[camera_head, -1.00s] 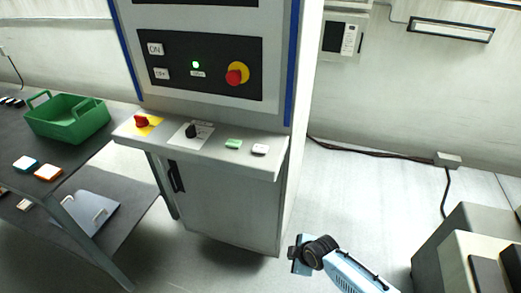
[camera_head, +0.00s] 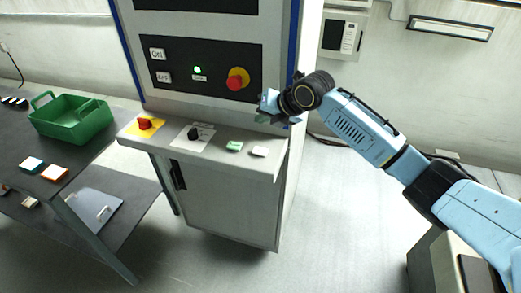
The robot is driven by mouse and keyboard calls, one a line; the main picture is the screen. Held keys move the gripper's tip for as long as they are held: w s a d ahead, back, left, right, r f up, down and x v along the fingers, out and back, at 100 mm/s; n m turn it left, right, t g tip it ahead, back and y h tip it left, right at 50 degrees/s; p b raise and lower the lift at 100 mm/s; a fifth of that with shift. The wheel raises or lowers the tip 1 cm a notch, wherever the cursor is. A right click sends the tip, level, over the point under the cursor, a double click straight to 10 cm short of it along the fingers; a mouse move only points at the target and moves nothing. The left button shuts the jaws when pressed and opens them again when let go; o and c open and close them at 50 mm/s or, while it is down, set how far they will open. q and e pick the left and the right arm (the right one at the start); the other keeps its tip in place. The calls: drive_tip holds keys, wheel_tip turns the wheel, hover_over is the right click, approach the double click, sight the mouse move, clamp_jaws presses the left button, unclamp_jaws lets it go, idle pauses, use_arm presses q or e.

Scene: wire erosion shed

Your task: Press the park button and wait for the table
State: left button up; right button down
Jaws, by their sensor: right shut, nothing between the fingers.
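The control cabinet stands ahead with a sloped shelf (camera_head: 215,161) below its dark upright panel (camera_head: 218,91). On the shelf are a red knob on a yellow plate (camera_head: 145,124), a black knob on a white plate (camera_head: 194,133), a green button (camera_head: 234,146) and a white button (camera_head: 259,151). I cannot read which one is the park button. The panel has a lit green lamp (camera_head: 197,70) and a red mushroom button on yellow (camera_head: 236,81). My right gripper (camera_head: 269,106) is shut and empty, above the shelf's right end near the two small buttons. My left gripper is not in view.
A dark bench (camera_head: 20,152) at left carries a green crate (camera_head: 72,120), a blue-edged block (camera_head: 32,164) and an orange-edged block (camera_head: 54,173). A grey box-like unit (camera_head: 440,262) stands at lower right. The floor before the cabinet is clear.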

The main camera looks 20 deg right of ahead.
idle(0.4)
drive_tip(key=b, duration=0.7)
hover_over(255, 147)
drive_tip(key=s+d, duration=0.2)
drive_tip(key=s, duration=0.1)
wheel_tip(255, 147, down, 7)
drive_tip(key=shift+a+f, duration=0.1)
drive_tip(key=shift+f, duration=0.75)
idle(0.6)
drive_tip(key=shift+f, duration=0.45)
